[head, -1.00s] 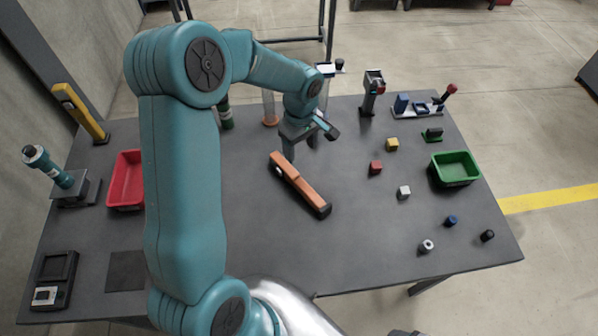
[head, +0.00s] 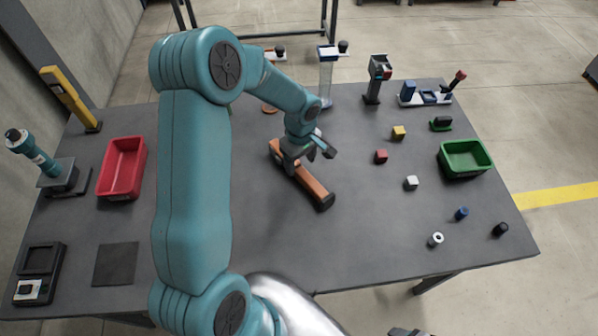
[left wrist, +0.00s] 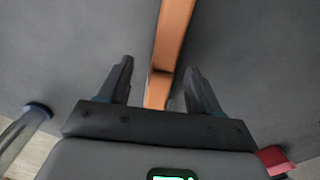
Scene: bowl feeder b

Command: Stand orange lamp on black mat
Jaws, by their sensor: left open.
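The orange lamp (head: 315,188) lies on its side near the middle of the grey table, long and orange with a black end toward the front right. The black mat (head: 115,264) is a dark square flat at the table's front left, bare. My left gripper (head: 291,168) is over the lamp's far end and hides part of it. In the left wrist view the gripper's two fingers (left wrist: 160,88) are apart, with the orange lamp (left wrist: 170,45) running between them. I cannot tell whether either finger touches it. My right gripper is not clearly in view.
A red tray (head: 123,168) stands left and a green tray (head: 465,158) right. Small blocks, including a red one (head: 381,157) and a white one (head: 411,183), lie right of the lamp. A dark device (head: 40,272) sits left of the mat. Table between mat and lamp looks clear, partly behind my arm.

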